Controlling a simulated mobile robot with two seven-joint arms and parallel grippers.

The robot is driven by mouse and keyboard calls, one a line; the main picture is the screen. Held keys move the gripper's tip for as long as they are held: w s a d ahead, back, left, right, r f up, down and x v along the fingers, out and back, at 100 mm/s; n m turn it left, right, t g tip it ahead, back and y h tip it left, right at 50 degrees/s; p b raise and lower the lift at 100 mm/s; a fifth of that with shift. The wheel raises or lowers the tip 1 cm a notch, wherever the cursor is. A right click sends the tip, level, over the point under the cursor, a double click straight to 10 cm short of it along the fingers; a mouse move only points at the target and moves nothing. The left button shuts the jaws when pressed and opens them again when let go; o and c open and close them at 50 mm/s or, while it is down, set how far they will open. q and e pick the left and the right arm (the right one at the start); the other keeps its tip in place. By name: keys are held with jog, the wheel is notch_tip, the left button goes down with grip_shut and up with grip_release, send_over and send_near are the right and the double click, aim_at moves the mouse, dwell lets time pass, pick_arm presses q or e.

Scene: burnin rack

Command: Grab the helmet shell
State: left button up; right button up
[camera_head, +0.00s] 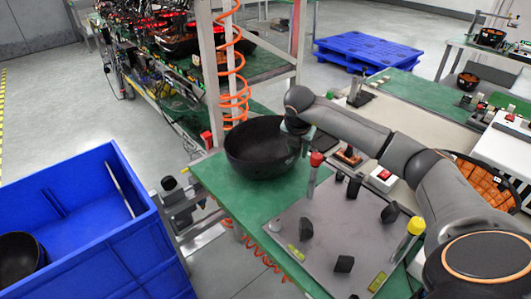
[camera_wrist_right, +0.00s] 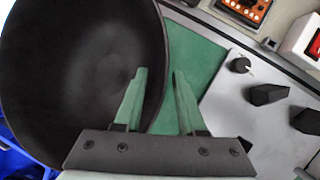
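A black, bowl-like helmet shell (camera_head: 258,150) rests hollow side up on the near green bench (camera_head: 215,178), close to its far left corner. It fills the left of the right wrist view (camera_wrist_right: 75,70). My right gripper (camera_head: 303,138) is at the shell's right rim, partly hidden by my own wrist. In the wrist view its two green fingers (camera_wrist_right: 160,75) are apart, with the rim between them: one finger overlaps the shell's inside, the other is over the green bench top. Contact with the rim cannot be told. My left gripper is out of view.
A blue crate (camera_head: 90,235) at lower left holds another dark shell (camera_head: 18,258). A grey fixture plate (camera_head: 325,232) with black blocks and a red-topped post (camera_head: 314,172) lies right of the shell. An orange coiled hose (camera_head: 238,75) hangs behind it by the rack post.

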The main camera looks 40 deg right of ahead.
grip_shut()
jog(key=shift+s, duration=0.1)
dwell(1.1)
